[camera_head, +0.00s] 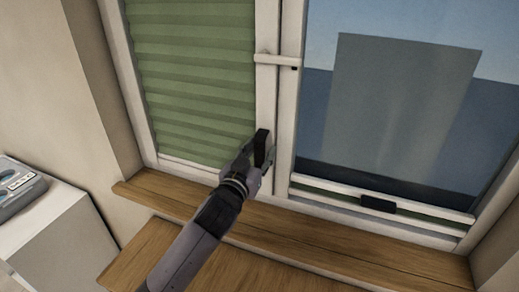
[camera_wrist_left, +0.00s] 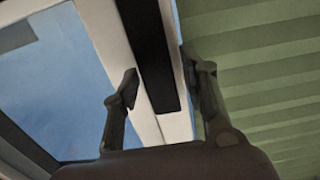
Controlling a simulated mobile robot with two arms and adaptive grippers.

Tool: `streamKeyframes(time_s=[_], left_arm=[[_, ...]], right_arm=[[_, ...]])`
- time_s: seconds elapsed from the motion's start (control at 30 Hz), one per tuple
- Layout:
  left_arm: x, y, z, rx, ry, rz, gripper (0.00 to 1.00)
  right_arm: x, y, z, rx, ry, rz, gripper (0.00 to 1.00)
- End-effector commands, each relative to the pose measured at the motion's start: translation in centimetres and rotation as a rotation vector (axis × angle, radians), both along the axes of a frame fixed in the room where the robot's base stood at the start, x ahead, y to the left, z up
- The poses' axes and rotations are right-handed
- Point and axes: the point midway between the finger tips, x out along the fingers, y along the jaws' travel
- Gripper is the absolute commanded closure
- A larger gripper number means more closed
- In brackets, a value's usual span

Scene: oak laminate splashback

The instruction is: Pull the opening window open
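The window has a left sash with a pleated green blind (camera_head: 195,75) and a white frame. A white lever handle (camera_head: 276,60) lies level across the middle frame. Below it, a black upright bar (camera_head: 262,148) stands on the left sash's frame; it also shows in the left wrist view (camera_wrist_left: 152,45). My left gripper (camera_head: 262,160) is at this bar. In the left wrist view, the left gripper's fingers (camera_wrist_left: 160,77) are apart on either side of the bar, with narrow gaps; firm contact is not visible. My right gripper is not in view.
The right pane (camera_head: 400,110) has a low rail with a black grip (camera_head: 378,204). A wooden sill (camera_head: 330,240) runs below the window. A white cabinet (camera_head: 65,240) with a grey-blue box (camera_head: 18,190) stands at the left.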

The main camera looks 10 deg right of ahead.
Motion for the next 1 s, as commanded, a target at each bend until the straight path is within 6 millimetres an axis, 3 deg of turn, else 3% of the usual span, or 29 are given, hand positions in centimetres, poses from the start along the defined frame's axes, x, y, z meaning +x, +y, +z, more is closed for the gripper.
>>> streamKeyframes(time_s=[0.3, 0.9, 1.0], left_arm=[[0.13, -0.13, 0.00, -0.001, 0.001, -0.001, 0.61], [0.11, -0.11, -0.02, 0.000, 0.000, -0.001, 1.00], [0.10, -0.12, -0.02, 0.000, 0.000, -0.001, 1.00]], right_arm=[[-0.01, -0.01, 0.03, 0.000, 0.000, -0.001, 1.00], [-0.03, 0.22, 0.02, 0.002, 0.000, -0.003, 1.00], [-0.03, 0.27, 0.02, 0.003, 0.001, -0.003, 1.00]])
